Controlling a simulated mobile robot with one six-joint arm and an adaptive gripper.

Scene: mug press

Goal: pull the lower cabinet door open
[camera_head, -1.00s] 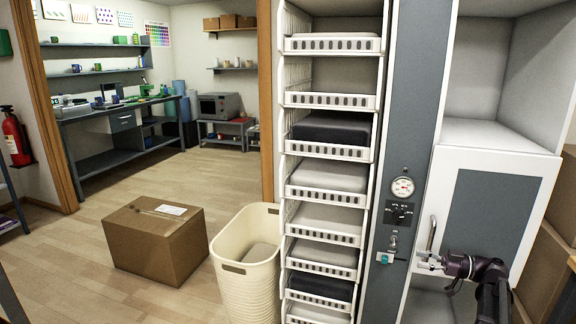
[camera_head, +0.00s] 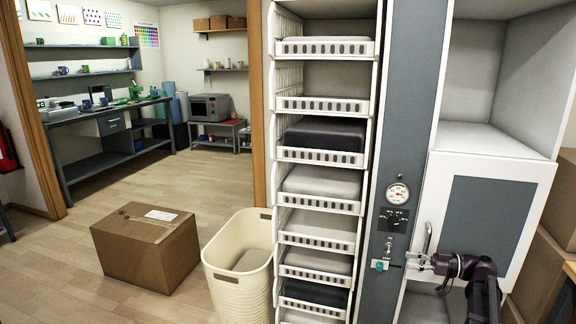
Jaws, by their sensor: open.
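The lower cabinet door (camera_head: 490,222) is white-framed with a grey panel, at the right below an open compartment. It looks closed; I see no clear gap at its edge. Its upright bar handle (camera_head: 427,241) is on the left side of the door. My gripper (camera_head: 408,262) is open, with its fingers pointing left at the height of the handle's lower end. The fingers are very close to the handle; I cannot tell whether they touch or straddle it.
A grey panel with a gauge (camera_head: 397,194) and a teal-handled switch (camera_head: 380,265) stands just left of the gripper. Further left are a rack of trays (camera_head: 312,206), a cream bin (camera_head: 240,285) and a cardboard box (camera_head: 145,247). Stacked boxes (camera_head: 540,270) stand at right.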

